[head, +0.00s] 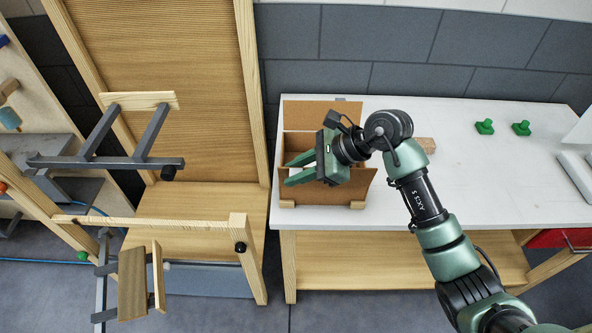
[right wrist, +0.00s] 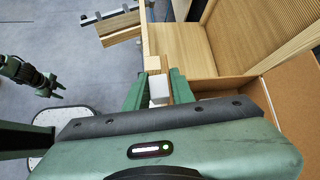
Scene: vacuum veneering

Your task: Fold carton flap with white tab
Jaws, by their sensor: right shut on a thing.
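A brown open carton (head: 345,193) stands on the left end of the white table, with one flap (head: 322,114) upright at its back. My right gripper (head: 292,170) reaches over the carton from the right, with its fingers at the carton's left side. In the right wrist view, the white tab (right wrist: 158,88) sits between the green fingers beside a thin brown edge, and the gripper is shut on it. The gripper body hides much of the carton. My left gripper (right wrist: 44,86) shows small at the left of the right wrist view, away from the carton; its opening is unclear.
The white table (head: 470,180) is mostly clear to the right. Two green knobs (head: 484,127) and a cork-coloured block (head: 425,144) lie toward its back. A tall wooden frame (head: 246,80) with grey clamp arms (head: 95,140) stands close at the left. Small wooden blocks (head: 357,205) sit against the carton's base.

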